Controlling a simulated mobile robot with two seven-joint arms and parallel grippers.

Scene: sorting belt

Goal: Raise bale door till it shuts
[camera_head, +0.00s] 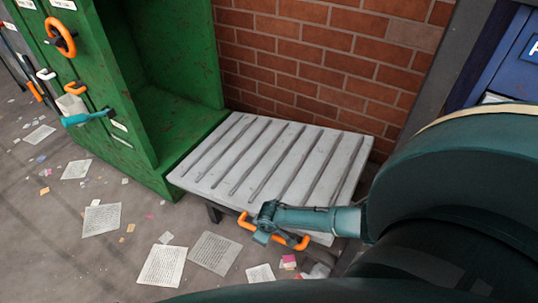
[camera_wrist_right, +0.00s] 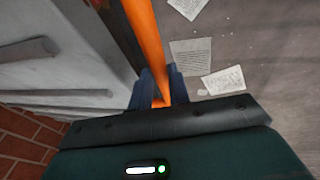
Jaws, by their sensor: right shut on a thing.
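The bale door appears to be the grey ribbed panel (camera_head: 262,160), lying nearly flat beside the open green baler (camera_head: 190,120). An orange bar handle (camera_head: 291,241) runs along its near edge. My right gripper (camera_head: 266,222) is shut on this handle, with its arm coming in from the right. In the right wrist view, the blue fingers (camera_wrist_right: 158,90) sit on both sides of the orange handle (camera_wrist_right: 144,25), and the panel (camera_wrist_right: 70,60) shows at the left. My left gripper is not in view.
A brick wall (camera_head: 320,55) stands behind the panel. Paper sheets (camera_head: 163,265) litter the floor at the front left. A blue cabinet (camera_head: 495,60) stands at the right. My right arm hides the lower right.

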